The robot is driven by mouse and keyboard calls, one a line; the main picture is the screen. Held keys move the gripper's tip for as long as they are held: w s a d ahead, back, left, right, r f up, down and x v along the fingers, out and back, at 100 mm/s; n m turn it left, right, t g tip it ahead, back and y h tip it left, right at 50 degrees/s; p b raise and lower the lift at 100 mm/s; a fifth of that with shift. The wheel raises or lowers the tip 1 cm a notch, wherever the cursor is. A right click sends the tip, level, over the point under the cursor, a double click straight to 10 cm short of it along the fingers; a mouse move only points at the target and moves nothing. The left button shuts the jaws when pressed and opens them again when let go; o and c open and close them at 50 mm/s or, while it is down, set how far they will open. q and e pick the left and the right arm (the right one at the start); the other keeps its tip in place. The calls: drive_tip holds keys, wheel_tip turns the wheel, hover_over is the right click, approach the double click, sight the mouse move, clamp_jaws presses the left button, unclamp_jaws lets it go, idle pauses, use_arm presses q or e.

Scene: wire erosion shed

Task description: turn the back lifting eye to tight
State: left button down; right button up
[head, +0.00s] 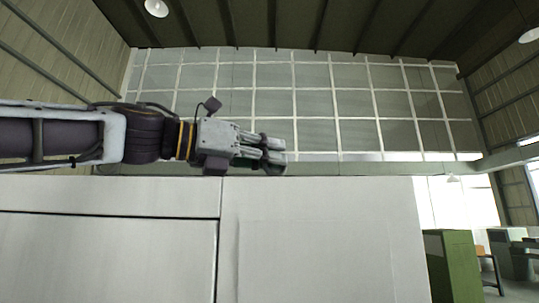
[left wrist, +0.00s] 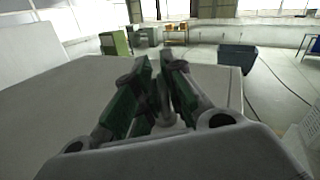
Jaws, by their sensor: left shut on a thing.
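My left gripper (head: 276,154) reaches in from the left just above the top edge of the white machine cabinet (head: 320,235). In the left wrist view its green-padded fingers (left wrist: 160,80) are drawn close together over the cabinet's flat top (left wrist: 75,85). They are shut on a small grey part, the lifting eye (left wrist: 168,104), which shows between them. Most of the eye is hidden by the fingers, so its ring and how tightly it sits cannot be told. In the head view the eye is not clearly visible. My right gripper is in neither view.
The cabinet's top is otherwise clear, with its far edge beyond the fingers. A green cabinet (head: 452,265) stands on the floor at the right. A dark bin (left wrist: 238,58) stands on the floor beyond the machine. A large gridded window (head: 320,105) fills the back wall.

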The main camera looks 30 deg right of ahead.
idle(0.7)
use_arm(q)
drive_tip(key=c, duration=1.5)
unclamp_jaws()
drive_tip(key=shift+s, duration=0.2)
drive_tip(key=shift+c, duration=0.2)
drive_tip(key=shift+w+a, duration=0.15)
drive_tip(key=shift+a, duration=0.05)
drive_tip(key=shift+w+a, duration=0.15)
drive_tip(key=shift+a, duration=2.75)
drive_tip(key=shift+w+a, duration=0.15)
drive_tip(key=shift+a, duration=2.75)
